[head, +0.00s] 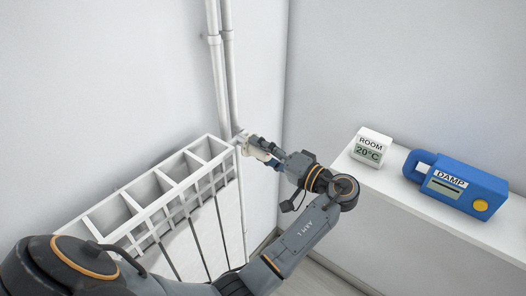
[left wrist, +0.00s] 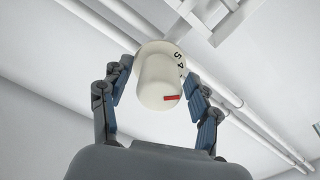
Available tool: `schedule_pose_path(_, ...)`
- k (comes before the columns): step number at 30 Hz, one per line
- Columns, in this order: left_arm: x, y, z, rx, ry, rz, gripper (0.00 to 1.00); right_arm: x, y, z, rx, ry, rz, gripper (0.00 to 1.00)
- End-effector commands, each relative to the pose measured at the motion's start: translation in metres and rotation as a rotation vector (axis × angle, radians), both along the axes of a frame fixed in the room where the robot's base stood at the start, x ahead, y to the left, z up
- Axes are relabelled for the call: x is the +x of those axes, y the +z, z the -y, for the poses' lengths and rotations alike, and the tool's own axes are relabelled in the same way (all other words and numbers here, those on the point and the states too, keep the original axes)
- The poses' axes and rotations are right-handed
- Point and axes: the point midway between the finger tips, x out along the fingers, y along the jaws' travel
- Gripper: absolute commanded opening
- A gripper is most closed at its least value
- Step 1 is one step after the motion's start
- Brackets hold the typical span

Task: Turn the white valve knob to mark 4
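The white valve knob (left wrist: 158,85) is in the middle of the left wrist view, with a red pointer line (left wrist: 172,98) at its lower right. Dark digits, among them 5 and 4, show on the collar behind its right side. I cannot tell which mark the pointer lines up with. In the head view my left gripper (head: 262,149) reaches the valve at the radiator's upper right corner, and the knob is mostly hidden. My right gripper is not in view.
The white radiator (head: 172,172) stands along the left wall, with white pipes (head: 222,70) rising behind the valve. A white shelf (head: 410,205) on the right holds a ROOM display reading 20°C (head: 371,146) and a blue DAMP meter (head: 460,187).

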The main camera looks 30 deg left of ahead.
Motion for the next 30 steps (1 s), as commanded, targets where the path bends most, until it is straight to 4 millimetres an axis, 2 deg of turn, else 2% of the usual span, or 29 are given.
schedule_pose_path(7,0.000,-0.001,0.001,-0.001,0.000,-0.001,0.64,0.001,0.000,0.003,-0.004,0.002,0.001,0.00)
schedule_pose_path(11,0.000,0.007,0.001,-0.001,0.000,0.001,0.64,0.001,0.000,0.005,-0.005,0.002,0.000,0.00)
schedule_pose_path(14,0.000,0.022,0.001,-0.002,-0.001,0.005,0.64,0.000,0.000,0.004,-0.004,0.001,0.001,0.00)
schedule_pose_path(19,0.000,0.060,0.001,0.003,-0.001,0.013,0.64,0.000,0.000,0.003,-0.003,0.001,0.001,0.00)
schedule_pose_path(21,0.000,0.075,0.001,0.004,-0.003,0.014,0.70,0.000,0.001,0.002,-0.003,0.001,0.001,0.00)
schedule_pose_path(22,0.000,0.079,0.001,0.005,-0.003,0.013,0.72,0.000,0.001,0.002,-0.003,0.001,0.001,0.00)
schedule_pose_path(24,0.000,0.089,0.001,0.003,-0.003,0.011,0.64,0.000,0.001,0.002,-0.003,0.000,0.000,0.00)
schedule_pose_path(30,0.000,0.101,0.000,0.001,-0.001,0.004,0.64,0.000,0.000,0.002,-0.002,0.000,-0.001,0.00)
